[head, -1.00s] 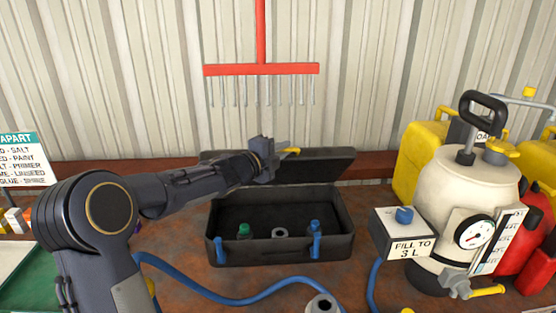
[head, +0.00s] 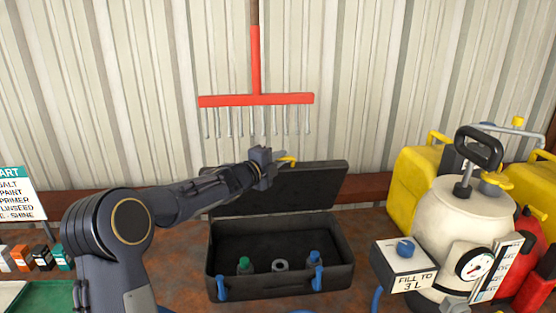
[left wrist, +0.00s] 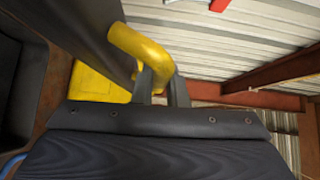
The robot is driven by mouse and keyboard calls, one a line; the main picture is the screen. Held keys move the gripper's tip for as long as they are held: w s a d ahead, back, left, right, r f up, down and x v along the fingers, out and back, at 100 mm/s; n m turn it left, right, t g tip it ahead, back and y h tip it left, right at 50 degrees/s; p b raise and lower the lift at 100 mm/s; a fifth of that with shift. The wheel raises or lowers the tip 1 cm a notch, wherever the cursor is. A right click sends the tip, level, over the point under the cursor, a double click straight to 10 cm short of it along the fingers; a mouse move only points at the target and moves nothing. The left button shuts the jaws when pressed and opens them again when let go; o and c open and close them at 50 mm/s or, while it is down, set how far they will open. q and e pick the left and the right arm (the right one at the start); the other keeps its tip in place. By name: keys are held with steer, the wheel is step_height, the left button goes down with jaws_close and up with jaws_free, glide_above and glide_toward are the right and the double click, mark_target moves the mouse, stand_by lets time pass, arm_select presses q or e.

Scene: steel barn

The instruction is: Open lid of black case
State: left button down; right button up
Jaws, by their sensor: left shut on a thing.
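The black case (head: 336,285) stands on the bench in the head view, its lid (head: 300,190) raised at the back and its inside showing. Two blue latches hang at its front, left (head: 221,288) and right (head: 317,279). My left gripper (head: 279,162) is at the lid's top edge, shut on the yellow handle (head: 289,159). The left wrist view shows the yellow handle (left wrist: 142,45) bent down to the fingertips (left wrist: 162,87). The arm hides the lid's left part. My right gripper is not in view.
A white tank (head: 455,225) and gauge box stand right. A red rake (head: 256,99) hangs behind. Small boxes (head: 40,257) lie left.

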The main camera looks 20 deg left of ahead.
arm_select(q)
steer(key=c, duration=1.5)
jaws_free()
steer(key=shift+o, duration=0.2)
steer(key=shift+s, duration=0.1)
steer(key=b+v, duration=0.2)
steer(key=v, duration=0.5)
steer(key=shift+s, duration=0.35)
steer(key=shift+a, duration=0.1)
